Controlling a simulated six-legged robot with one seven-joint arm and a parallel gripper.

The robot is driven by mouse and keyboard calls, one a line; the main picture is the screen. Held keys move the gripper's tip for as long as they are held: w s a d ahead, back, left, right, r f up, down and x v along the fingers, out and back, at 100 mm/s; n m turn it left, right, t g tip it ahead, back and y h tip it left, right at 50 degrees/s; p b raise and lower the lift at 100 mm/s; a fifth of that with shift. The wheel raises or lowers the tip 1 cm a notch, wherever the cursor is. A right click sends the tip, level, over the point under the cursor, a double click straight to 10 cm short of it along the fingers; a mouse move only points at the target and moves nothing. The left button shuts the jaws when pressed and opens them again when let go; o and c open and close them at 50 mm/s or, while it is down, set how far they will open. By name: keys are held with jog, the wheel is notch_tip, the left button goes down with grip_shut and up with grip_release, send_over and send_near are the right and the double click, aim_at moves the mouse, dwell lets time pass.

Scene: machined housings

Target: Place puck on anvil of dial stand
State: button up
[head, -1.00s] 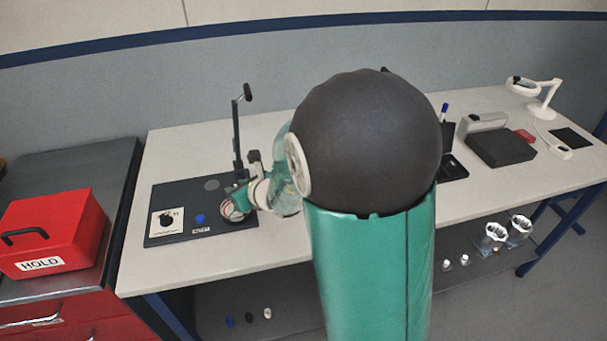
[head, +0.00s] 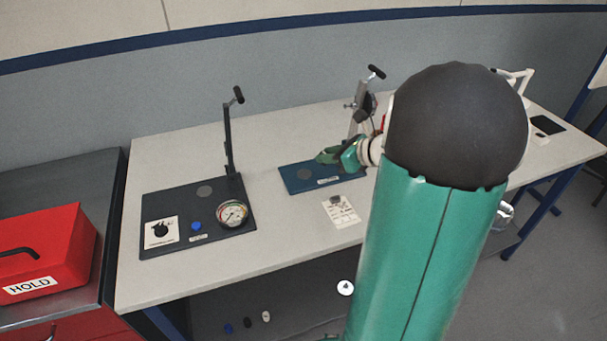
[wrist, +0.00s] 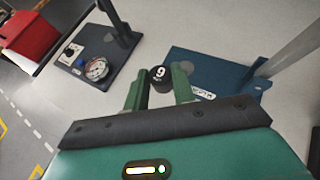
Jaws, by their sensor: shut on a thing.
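My gripper (wrist: 160,82) is shut on a black puck marked with a white 9 (wrist: 159,73), held between the two green fingers. In the head view my gripper (head: 334,157) is near a blue stand base (head: 322,181), and I cannot make out the puck there. A grey disc (head: 303,173) lies on the blue base, and an upright post (head: 358,121) rises at its back. The blue base also shows right of my gripper in the wrist view (wrist: 215,75). The puck appears apart from the base; its height is hard to tell.
A dark stand (head: 178,205) on the left bears a round gauge (head: 233,213), a blue knob (head: 196,226) and an upright post (head: 228,140). A printed card (head: 343,212) lies before the blue base. A red HOLD box (head: 45,250) sits far left.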

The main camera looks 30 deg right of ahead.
jog(key=s+d, duration=0.2)
jog(key=s, duration=0.1)
send_over(308, 176)
jog(key=f, duration=0.9)
jog(key=shift+s+d+f, duration=0.1)
jog(key=shift+s+f, duration=0.05)
jog(key=shift+s, duration=0.05)
jog(key=shift+w+f, duration=0.15)
jog(key=shift+f, duration=0.1)
jog(key=shift+w+f, duration=0.1)
jog(key=shift+f, duration=1.4)
jog(key=shift+f, duration=0.2)
jog(key=o, duration=1)
